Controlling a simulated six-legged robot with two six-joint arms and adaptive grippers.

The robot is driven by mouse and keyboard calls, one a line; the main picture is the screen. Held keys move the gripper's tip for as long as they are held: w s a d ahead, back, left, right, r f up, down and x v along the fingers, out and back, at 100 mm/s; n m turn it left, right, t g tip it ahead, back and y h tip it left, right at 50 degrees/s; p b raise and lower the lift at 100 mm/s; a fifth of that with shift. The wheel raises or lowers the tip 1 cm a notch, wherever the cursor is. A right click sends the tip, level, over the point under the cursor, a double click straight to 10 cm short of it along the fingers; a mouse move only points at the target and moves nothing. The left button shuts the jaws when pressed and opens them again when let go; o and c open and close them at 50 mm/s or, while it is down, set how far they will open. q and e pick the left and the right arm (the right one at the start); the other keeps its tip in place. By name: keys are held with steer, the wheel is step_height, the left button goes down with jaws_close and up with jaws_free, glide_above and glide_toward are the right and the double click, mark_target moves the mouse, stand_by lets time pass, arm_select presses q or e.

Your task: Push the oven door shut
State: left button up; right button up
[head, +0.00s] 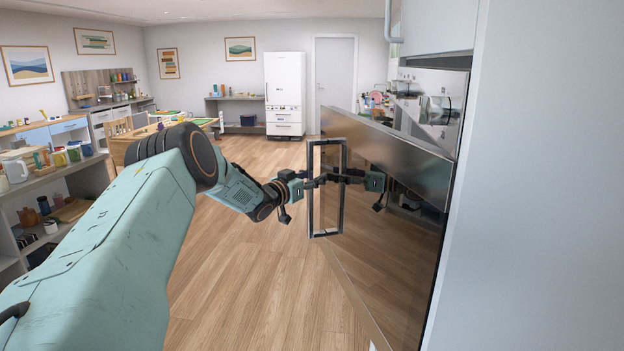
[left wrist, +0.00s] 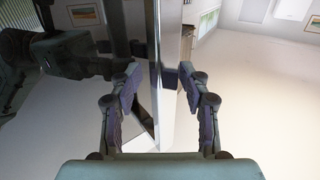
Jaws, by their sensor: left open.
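The oven door (head: 395,215) is a dark, glossy panel with a metal band along its top, standing partly open at the right of the head view. An upright handle bar (head: 311,205) stands out from its face. My left gripper (head: 316,181) is at the handle, about halfway up. In the left wrist view, my left gripper (left wrist: 160,76) has its fingers spread, with the upright bar (left wrist: 163,45) between them; the dark door face (left wrist: 85,25) is on the left. I cannot tell whether a finger touches the bar. The door mirrors my gripper. My right gripper is not seen.
A pale cabinet side (head: 540,180) fills the right edge. Shelves with jars and mugs (head: 60,157) stand at the left, and a table (head: 150,140) lies behind my arm. A white fridge (head: 285,92) stands at the back. The wooden floor (head: 230,270) before the door is clear.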

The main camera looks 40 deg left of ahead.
mark_target(308, 178)
arm_select(q)
steer(key=shift+s, duration=0.15)
steer(key=shift+s+d+r, duration=0.1)
steer(key=shift+s+r, duration=0.05)
steer(key=shift+s, duration=1.7)
steer(key=shift+s+d, duration=0.2)
steer(key=shift+s, duration=1.3)
steer(key=shift+s+d, duration=0.1)
steer(key=shift+s, duration=0.15)
steer(key=shift+d, duration=0.1)
steer(key=shift+f, duration=0.2)
